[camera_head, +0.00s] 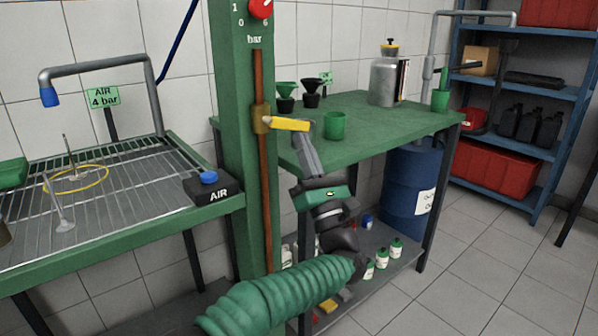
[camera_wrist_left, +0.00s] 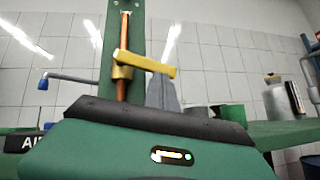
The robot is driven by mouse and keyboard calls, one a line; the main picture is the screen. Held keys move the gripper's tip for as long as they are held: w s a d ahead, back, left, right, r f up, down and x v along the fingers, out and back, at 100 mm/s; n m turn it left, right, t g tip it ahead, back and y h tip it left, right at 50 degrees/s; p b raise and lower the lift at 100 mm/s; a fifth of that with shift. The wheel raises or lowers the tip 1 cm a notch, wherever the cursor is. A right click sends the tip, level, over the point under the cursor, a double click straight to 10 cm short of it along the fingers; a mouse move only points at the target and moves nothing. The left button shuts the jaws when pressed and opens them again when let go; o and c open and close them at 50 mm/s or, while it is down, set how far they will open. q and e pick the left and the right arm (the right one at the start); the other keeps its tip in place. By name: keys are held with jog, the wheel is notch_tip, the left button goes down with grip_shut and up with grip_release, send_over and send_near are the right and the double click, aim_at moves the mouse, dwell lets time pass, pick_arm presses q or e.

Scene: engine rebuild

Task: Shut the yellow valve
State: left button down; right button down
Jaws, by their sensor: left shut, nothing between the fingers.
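The yellow valve handle (camera_head: 290,124) sticks out to the right, roughly level, from a brass valve body (camera_head: 262,119) on the copper pipe (camera_head: 264,190), which runs down the green post. In the left wrist view the handle (camera_wrist_left: 150,65) crosses from the brass body (camera_wrist_left: 122,72) towards the right, tilting slightly down. My left gripper (camera_head: 303,139) is shut and empty, its fingertips just below the handle's outer end. In the left wrist view the grey fingers (camera_wrist_left: 163,90) rise up to the handle's underside. I cannot tell whether they touch it. My right gripper is not in view.
A green bench (camera_head: 380,118) behind carries a green cup (camera_head: 334,126), funnels and a metal canister (camera_head: 384,82). A grated wash table (camera_head: 120,215) with a black AIR box (camera_head: 212,188) stands left of the post (camera_head: 235,100). A blue drum (camera_head: 408,190) stands beneath the bench.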

pick_arm(q)
jog(key=shift+w+d+r+b, duration=0.2)
jog(key=shift+r, duration=0.2)
jog(key=shift+w+d+r+b, duration=0.15)
jog(key=shift+w+r+b, duration=0.05)
jog(key=shift+r, duration=0.2)
jog(key=shift+d+r, duration=0.1)
jog(key=s+d+f, duration=0.4)
jog(key=s+f, duration=0.1)
jog(key=f, duration=0.6)
jog(key=shift+s+d+f+b, duration=0.15)
jog(key=shift+s+b, duration=0.2)
jog(key=shift+b, duration=0.1)
